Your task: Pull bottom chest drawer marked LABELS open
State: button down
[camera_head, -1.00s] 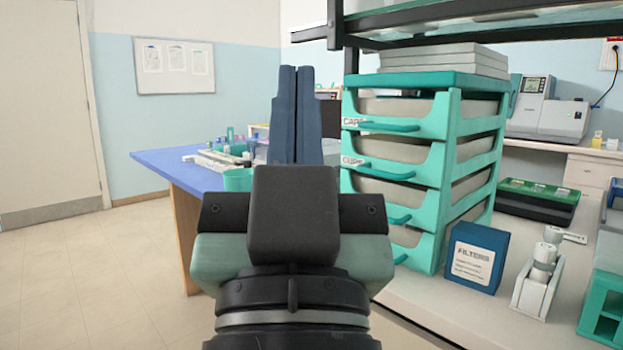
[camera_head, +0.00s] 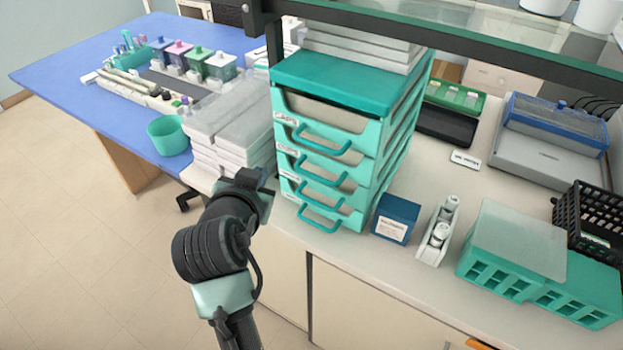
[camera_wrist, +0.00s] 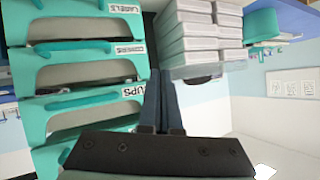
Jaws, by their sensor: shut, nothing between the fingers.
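The teal drawer chest (camera_head: 345,88) stands on the white counter in the head view, with its drawers shut. Its lowest visible handle (camera_head: 321,222) curves out near the counter. In the wrist view, which looks upside down, the drawer marked LABELS (camera_wrist: 80,24) is at the top of the picture. Its label (camera_wrist: 124,8) shows at the upper right of its front. My gripper (camera_wrist: 163,75) is shut and empty, in front of the chest's side edge, beside the drawer fronts. In the head view the wrist is left of the lower drawers; the fingertips are hard to make out there.
Stacked grey boxes (camera_head: 232,118) stand close left of the chest. A dark shelf beam (camera_head: 440,52) crosses above. The floor in front is clear at left.

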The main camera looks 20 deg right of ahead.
jog(key=s+d+f+m+g+h+p, duration=0.25)
jog(key=s+g+p, duration=0.45)
jog(key=p, duration=0.4)
jog(key=t, duration=0.1)
send_near(320, 214)
jog(key=shift+y, duration=0.45)
jog(key=x, duration=0.5)
jog(key=shift+d, duration=0.45)
jog(key=s+a+p, duration=0.2)
jog(key=s+a, duration=0.8)
jog(key=a, duration=0.3)
jog(key=shift+s+a, duration=0.35)
jog(key=shift+a, duration=0.05)
